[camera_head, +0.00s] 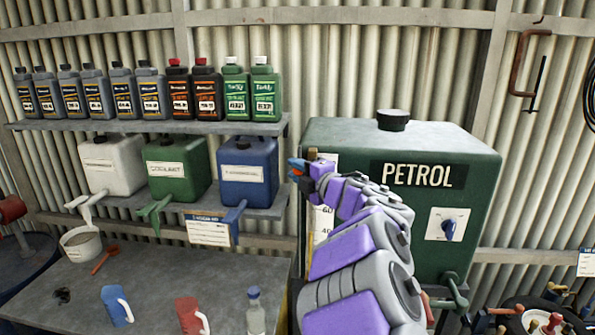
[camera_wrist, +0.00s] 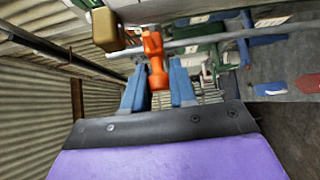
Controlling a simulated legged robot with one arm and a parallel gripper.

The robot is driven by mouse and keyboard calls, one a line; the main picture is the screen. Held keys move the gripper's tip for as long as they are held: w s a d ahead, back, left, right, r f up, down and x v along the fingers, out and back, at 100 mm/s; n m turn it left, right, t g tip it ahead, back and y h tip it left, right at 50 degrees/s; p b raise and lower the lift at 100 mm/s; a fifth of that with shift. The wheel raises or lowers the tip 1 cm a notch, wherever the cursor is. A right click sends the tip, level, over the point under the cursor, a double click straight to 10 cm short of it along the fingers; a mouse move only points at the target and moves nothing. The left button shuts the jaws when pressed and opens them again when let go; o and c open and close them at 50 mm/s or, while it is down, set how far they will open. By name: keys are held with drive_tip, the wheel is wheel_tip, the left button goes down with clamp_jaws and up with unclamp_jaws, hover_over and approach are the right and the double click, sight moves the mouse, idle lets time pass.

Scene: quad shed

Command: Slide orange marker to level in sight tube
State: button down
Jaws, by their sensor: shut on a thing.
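The orange marker (camera_wrist: 155,58) sits between the blue fingers of my gripper (camera_wrist: 157,68) in the wrist view, and the gripper is shut on it. In the head view my gripper (camera_head: 297,170) is at the upper left front edge of the green petrol tank (camera_head: 400,150), close to the brass fitting (camera_head: 313,155). The brass fitting also shows in the wrist view (camera_wrist: 110,28), at the upper left. A white scale plate (camera_head: 323,220) with numbers such as 60 shows below the gripper. My arm hides much of the scale and sight tube. I cannot make out the liquid level.
Blue (camera_head: 248,172), green (camera_head: 178,168) and white (camera_head: 112,165) containers stand on the shelf left of the tank. Several bottles line the shelf above. A workbench (camera_head: 170,280) with jugs is below.

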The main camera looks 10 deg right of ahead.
wheel_tip(320, 180, down, 22)
drive_tip(key=b, duration=1.3)
drive_tip(key=shift+r, duration=0.2)
drive_tip(key=c, duration=0.9)
unclamp_jaws()
drive_tip(key=shift+s+d, duration=0.1)
drive_tip(key=p+v, duration=0.1)
drive_tip(key=v, duration=1.6)
drive_tip(key=shift+s+p, duration=0.1)
drive_tip(key=shift+p, duration=0.2)
